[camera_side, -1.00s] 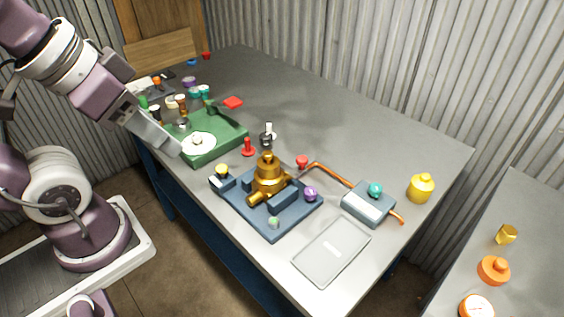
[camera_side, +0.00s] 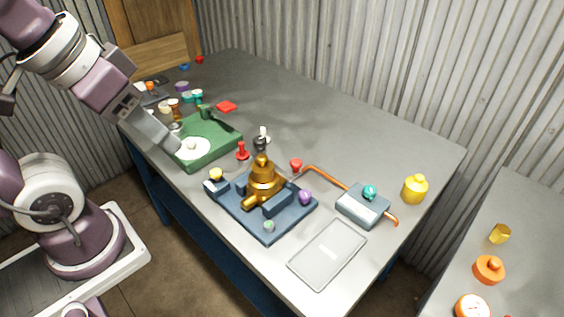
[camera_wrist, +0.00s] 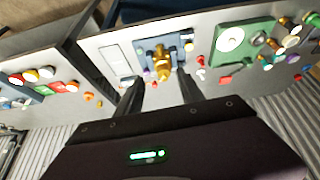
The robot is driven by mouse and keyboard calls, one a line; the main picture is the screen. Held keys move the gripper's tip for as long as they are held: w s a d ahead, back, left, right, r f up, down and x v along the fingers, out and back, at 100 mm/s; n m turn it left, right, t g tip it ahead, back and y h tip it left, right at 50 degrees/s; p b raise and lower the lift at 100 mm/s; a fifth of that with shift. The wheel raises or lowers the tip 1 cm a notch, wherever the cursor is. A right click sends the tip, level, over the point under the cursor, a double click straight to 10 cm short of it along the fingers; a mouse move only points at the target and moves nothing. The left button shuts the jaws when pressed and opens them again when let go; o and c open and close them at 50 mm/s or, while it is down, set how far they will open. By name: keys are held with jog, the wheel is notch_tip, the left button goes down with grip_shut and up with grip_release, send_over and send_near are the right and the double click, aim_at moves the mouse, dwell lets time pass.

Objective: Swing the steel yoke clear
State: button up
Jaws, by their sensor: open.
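A brass valve (camera_side: 262,182) stands upright on a blue base (camera_side: 268,230), with a short spout toward the front left. In the wrist view the brass valve (camera_wrist: 161,66) shows just beyond my fingertips, on the blue base (camera_wrist: 146,36). I cannot make out a steel yoke for certain in either view. My gripper (camera_side: 172,146) is at the left edge of the green base, well left of the brass valve. In the wrist view my gripper (camera_wrist: 160,90) has its two fingers spread apart with nothing between them.
A green base (camera_side: 212,158) with a white disc lies left of the valve. Red pegs, a grey box (camera_side: 362,206) with an orange hose (camera_side: 325,174), a clear tray (camera_side: 327,255) and a yellow pot (camera_side: 414,189) surround it. The table's back right is clear.

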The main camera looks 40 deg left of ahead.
jog(key=w+d+r+n+g, duration=0.1)
jog(key=w+n+g, duration=0.15)
jog(key=w, duration=0.65)
jog(key=n+g, duration=0.3)
jog(key=n, duration=0.3)
send_over(296, 161)
notch_tip(296, 161, down, 11)
jog(key=shift+s+r, duration=0.1)
jog(key=shift+s, duration=0.05)
notch_tip(296, 161, down, 8)
jog(key=shift+r, duration=0.25)
jog(key=shift+c, duration=0.5)
grip_shut()
jog(key=shift+r, duration=0.1)
